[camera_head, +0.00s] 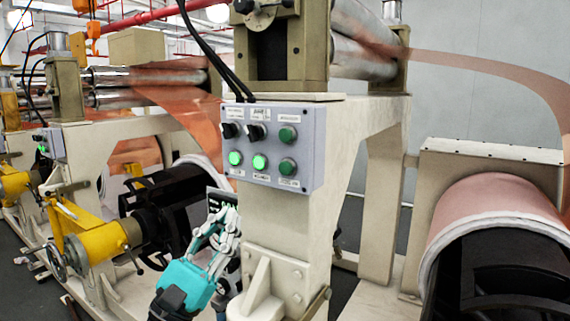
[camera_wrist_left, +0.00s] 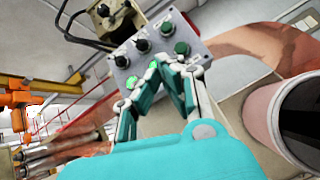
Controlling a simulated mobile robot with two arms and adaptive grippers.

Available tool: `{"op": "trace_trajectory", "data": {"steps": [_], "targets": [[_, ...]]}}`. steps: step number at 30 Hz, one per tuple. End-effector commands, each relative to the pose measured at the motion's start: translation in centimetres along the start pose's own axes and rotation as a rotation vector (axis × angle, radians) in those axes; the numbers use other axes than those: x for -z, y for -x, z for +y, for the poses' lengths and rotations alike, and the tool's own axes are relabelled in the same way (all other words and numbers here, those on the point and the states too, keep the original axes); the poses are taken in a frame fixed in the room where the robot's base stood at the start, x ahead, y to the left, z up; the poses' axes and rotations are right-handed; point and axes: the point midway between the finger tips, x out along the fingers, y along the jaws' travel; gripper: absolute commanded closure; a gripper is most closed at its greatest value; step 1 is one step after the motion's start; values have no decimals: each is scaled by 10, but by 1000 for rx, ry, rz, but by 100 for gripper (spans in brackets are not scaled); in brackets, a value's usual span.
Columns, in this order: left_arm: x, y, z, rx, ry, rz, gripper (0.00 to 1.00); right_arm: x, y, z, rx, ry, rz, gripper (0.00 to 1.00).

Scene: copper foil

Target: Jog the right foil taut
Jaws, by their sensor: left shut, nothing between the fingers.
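A grey control box (camera_head: 272,144) with black knobs and green buttons is fixed to the cream machine frame. Two lower buttons glow green (camera_head: 260,162). My left gripper (camera_head: 226,212) is shut and empty, just below the box's lower left side. In the left wrist view the fingertips (camera_wrist_left: 162,68) come close to the glowing buttons of the box (camera_wrist_left: 153,50); I cannot tell if they touch. The right foil (camera_head: 500,72) curves from the rollers (camera_head: 362,52) at the top toward the right edge. A foil roll (camera_head: 485,205) sits at the lower right. My right gripper does not show.
Another foil (camera_head: 185,108) hangs between machine parts on the left. A yellow shaft unit (camera_head: 95,245) with a handwheel stands at lower left. The frame's column (camera_head: 290,235) stands just right of my left gripper. Black cables (camera_head: 212,50) hang down to the box.

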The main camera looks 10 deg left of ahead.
Motion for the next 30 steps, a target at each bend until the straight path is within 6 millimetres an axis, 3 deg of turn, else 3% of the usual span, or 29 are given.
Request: {"op": "trace_trajectory", "data": {"steps": [1, 3, 9, 22, 30], "targets": [[-21, -10, -4, 41, -131, -34, 100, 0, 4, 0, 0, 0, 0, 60], [-42, -18, -11, 91, -318, -70, 100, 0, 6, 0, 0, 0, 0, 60], [-76, -29, -23, 163, -700, -128, 100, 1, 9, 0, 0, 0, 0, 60], [-81, -31, -24, 172, -775, -136, 100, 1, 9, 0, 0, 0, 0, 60], [-67, -45, -27, 170, -773, -136, 100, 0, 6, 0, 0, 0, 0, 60]]}}
